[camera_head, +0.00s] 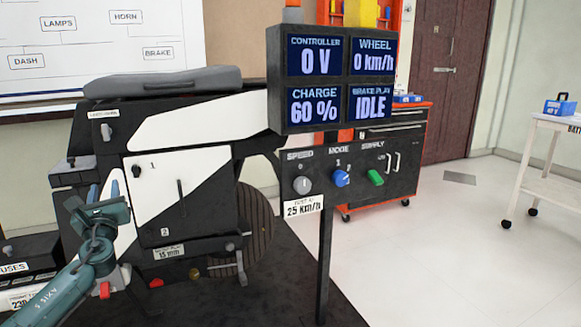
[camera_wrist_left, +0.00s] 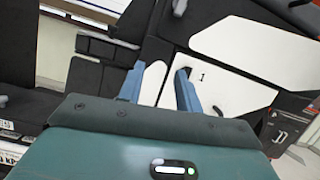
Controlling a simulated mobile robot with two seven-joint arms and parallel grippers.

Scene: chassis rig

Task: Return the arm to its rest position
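My left arm, teal, comes in from the lower left in the head view. Its gripper (camera_head: 88,202) is in front of the left side of the black and white chassis rig (camera_head: 222,205). In the left wrist view the two blue fingers of the left gripper (camera_wrist_left: 160,78) stand apart with nothing visible between them. Beyond them is the rig's white panel (camera_wrist_left: 231,50) marked 1. I cannot tell whether a finger touches the rig. My right gripper is not in view.
A display post (camera_head: 324,240) with screens and speed, mode and supply knobs stands right of the rig. A fuses box (camera_head: 28,262) is at the left, close to my arm. An orange and black tool cabinet (camera_head: 392,160) and a white cart (camera_head: 540,175) stand behind. The floor at right is clear.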

